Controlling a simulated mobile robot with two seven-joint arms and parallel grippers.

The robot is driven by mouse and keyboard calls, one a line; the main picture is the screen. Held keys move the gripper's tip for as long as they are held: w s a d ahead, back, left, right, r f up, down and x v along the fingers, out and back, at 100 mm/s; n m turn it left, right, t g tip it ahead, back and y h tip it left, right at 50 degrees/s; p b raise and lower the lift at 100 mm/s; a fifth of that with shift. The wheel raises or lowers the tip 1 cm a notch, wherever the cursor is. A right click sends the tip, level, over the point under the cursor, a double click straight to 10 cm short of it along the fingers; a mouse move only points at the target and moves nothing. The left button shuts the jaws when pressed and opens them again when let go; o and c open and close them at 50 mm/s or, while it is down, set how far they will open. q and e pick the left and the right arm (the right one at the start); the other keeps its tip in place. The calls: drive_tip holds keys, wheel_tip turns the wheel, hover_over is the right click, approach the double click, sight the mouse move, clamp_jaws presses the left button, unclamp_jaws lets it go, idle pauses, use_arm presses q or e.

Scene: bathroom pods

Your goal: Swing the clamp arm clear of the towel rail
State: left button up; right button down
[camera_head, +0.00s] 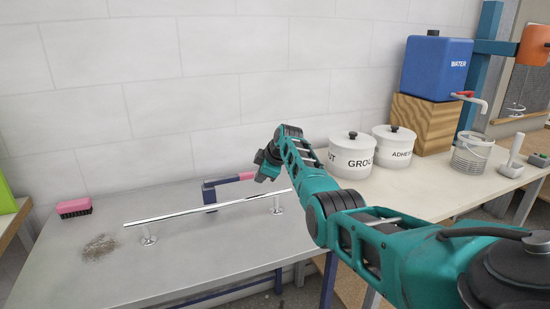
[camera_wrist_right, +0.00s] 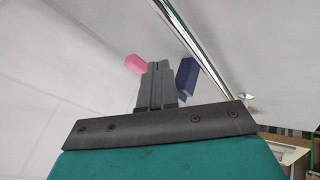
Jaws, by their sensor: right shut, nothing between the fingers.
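The towel rail (camera_head: 190,212) is a thin chrome bar on two short posts on the grey table, and it crosses the right wrist view (camera_wrist_right: 190,38). The clamp arm has a dark blue part (camera_head: 209,195) at the rail's middle and a pink end (camera_head: 246,176) reaching right, behind the rail. In the right wrist view the pink end (camera_wrist_right: 135,63) is left of my fingers and the blue part (camera_wrist_right: 187,76) is right of them. My right gripper (camera_head: 262,168) is shut and empty, close to the pink end; contact cannot be told. My left gripper is out of view.
A pink brush (camera_head: 74,208) and a patch of brown debris (camera_head: 100,247) lie at the table's left. White pots (camera_head: 352,160) and a blue water tank (camera_head: 436,66) on a wooden block stand on the right bench. A tiled wall closes the back.

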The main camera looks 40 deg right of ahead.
drive_tip(key=d+v, duration=0.1)
drive_tip(key=v, duration=0.5)
drive_tip(key=shift+s+d+r+p, duration=0.2)
drive_tip(key=shift+s+p, duration=0.05)
drive_tip(key=shift+p, duration=0.15)
drive_tip(key=s+a+f+g, duration=0.1)
drive_tip(key=s+a+f, duration=0.3)
drive_tip(key=a+f, duration=0.1)
drive_tip(key=s+a+f+m+h, duration=0.1)
drive_tip(key=s+a+f, duration=0.4)
drive_tip(key=a+f, duration=0.1)
drive_tip(key=s+a+f+g, duration=0.1)
drive_tip(key=s+a+f, duration=0.4)
drive_tip(key=a, duration=0.1)
drive_tip(key=shift+s+f+m+g, duration=0.1)
drive_tip(key=shift+f+m+g, duration=0.15)
drive_tip(key=shift+m+g, duration=0.05)
drive_tip(key=s+a+r+m+g+y, duration=0.1)
drive_tip(key=s+a+m, duration=0.1)
drive_tip(key=s+a, duration=0.8)
drive_tip(key=s+a+m, duration=0.3)
drive_tip(key=s+a, duration=0.3)
drive_tip(key=s, duration=0.7)
drive_tip(key=w+a+f+t+y, duration=0.2)
drive_tip(key=w+a+f+t, duration=0.1)
drive_tip(key=w+f+t, duration=0.4)
drive_tip(key=shift+w+f+n, duration=0.25)
drive_tip(key=shift+f+n, duration=0.15)
drive_tip(key=shift+f, duration=0.5)
